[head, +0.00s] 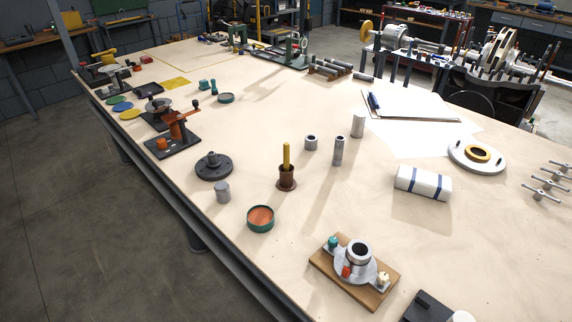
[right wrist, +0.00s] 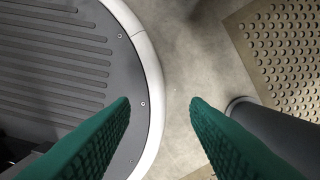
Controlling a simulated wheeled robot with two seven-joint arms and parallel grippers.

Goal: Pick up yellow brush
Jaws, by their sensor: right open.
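The yellow brush (head: 286,157) stands upright on the workbench near the middle of the head view. Its yellow handle rises from a brown pot-like base (head: 287,178); whether that base is part of the brush or a separate holder I cannot tell. My right gripper (right wrist: 160,102) shows only in the right wrist view, as two green ridged fingers held apart with nothing between them. Below it are the floor and a round grey base, not the bench top. The brush is not in the right wrist view. My left gripper is in neither view.
Around the brush stand a dark flanged disc (head: 213,166), a grey cylinder (head: 222,192), a round tin with orange contents (head: 260,218) and small metal cylinders (head: 338,151). A wooden board with fittings (head: 327,266) lies nearer.

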